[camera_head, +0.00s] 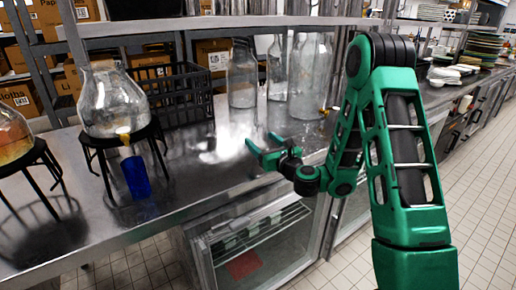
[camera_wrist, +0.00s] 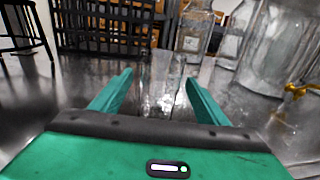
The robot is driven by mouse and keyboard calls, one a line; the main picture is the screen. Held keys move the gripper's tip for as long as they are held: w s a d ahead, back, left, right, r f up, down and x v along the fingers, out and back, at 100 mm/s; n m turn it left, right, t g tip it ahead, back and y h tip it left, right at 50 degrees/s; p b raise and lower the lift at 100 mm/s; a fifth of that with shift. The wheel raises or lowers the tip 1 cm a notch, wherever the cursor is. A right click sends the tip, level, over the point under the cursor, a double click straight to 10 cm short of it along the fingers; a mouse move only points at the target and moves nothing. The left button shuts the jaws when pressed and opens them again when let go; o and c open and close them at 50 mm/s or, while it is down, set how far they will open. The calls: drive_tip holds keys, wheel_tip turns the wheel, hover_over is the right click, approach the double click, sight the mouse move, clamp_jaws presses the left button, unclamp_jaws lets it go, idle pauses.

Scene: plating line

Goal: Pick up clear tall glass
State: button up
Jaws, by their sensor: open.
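A clear tall glass (camera_wrist: 163,85) stands upright on the steel counter in the wrist view, straight ahead and centred between my two fingers. It is see-through, so its edges are faint. In the head view I cannot make it out surely against the bright glare on the counter. My gripper (camera_head: 264,143) is open, low over the counter, with its green fingers pointing away from me. The fingers are on either side of the glass in the wrist view, with a gap visible on both sides. I cannot tell how far the glass reaches between them.
Large clear jars (camera_head: 310,78) stand behind and to the right; one has a brass tap (camera_wrist: 300,90). A black crate (camera_head: 178,95) is at the back. At the left, glass dispensers (camera_head: 110,100) sit on black stands, with a blue cup (camera_head: 136,177) below one. The counter's front is clear.

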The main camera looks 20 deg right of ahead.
drive_tip(key=shift+w+a, duration=0.25)
drive_tip(key=shift+w, duration=1.1)
drive_tip(key=shift+w+a, duration=0.15)
drive_tip(key=shift+w, duration=0.5)
drive_tip(key=shift+w+a, duration=0.15)
drive_tip(key=shift+w, duration=0.45)
drive_tip(key=c, duration=1.3)
